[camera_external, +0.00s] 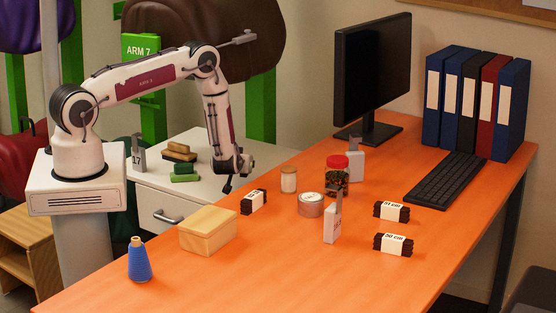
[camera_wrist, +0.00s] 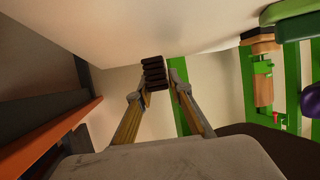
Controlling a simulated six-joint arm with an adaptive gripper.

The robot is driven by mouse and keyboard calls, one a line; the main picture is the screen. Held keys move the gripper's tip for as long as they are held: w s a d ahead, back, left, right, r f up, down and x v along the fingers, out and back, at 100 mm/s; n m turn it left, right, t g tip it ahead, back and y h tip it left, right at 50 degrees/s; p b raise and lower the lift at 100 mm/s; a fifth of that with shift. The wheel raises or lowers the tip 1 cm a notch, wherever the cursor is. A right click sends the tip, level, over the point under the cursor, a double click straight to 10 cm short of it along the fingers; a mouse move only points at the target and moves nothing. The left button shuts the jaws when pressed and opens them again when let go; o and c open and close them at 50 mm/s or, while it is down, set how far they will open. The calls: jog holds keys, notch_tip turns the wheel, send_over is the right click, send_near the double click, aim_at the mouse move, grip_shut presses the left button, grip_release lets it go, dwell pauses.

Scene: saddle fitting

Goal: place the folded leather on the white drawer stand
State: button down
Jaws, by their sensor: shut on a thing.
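My gripper (camera_external: 230,180) hangs at the right part of the white drawer stand (camera_external: 146,193), close to the orange desk's edge. In the wrist view my gripper (camera_wrist: 160,78) is shut on a dark brown, ribbed folded leather (camera_wrist: 153,74). The leather sits between the fingertips, in front of a pale surface; I cannot tell if it touches the stand. In the outside view the held piece is too small and dark to tell apart from the fingers. Green folded leather (camera_external: 185,173) and brown folded leather (camera_external: 179,152) lie on the stand's top.
A grey stand-up tag (camera_external: 138,155) marked 17 stands on the drawer stand. On the orange desk (camera_external: 300,270) are a dark labelled bundle (camera_external: 254,201), a wooden box (camera_external: 208,230), a blue thread cone (camera_external: 139,262), jars and two more labelled bundles (camera_external: 391,211). The desk's front middle is clear.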

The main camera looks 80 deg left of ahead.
aim_at(245, 176)
jog(key=shift+f, duration=0.25)
jog(key=shift+f, duration=2)
jog(key=shift+f, duration=0.15)
jog(key=c, duration=1.8)
grip_release()
jog(key=shift+c, duration=0.2)
jog(key=shift+v, duration=6.05)
